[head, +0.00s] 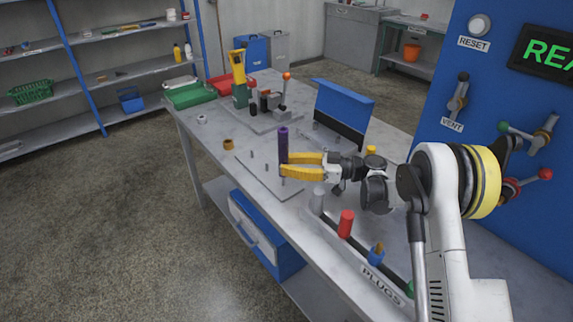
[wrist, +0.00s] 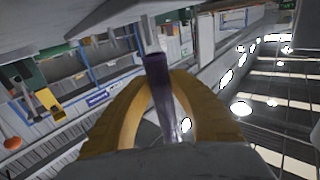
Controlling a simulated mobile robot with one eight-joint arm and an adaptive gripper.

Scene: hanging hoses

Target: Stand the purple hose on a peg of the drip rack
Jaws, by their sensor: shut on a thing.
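The purple hose (head: 283,142) is a short, dark purple tube. My yellow-fingered gripper (head: 285,164) is shut on its lower part and holds it upright in the head view. The hose (wrist: 158,85) also shows between the two fingers in the wrist view. The drip rack (head: 262,178) is a flat grey plate with several short pegs on the table, below and around the hose. One peg (head: 283,181) shows just under the hose and fingers. I cannot tell whether the hose's lower end touches a peg; the fingers partly hide it.
A brown ring (head: 228,144) and a pale ring (head: 202,119) lie left of the rack. A blue upright panel (head: 343,103) stands behind. The plug strip with a red plug (head: 346,224) is nearer me. Green (head: 190,95) and red trays sit at the far end.

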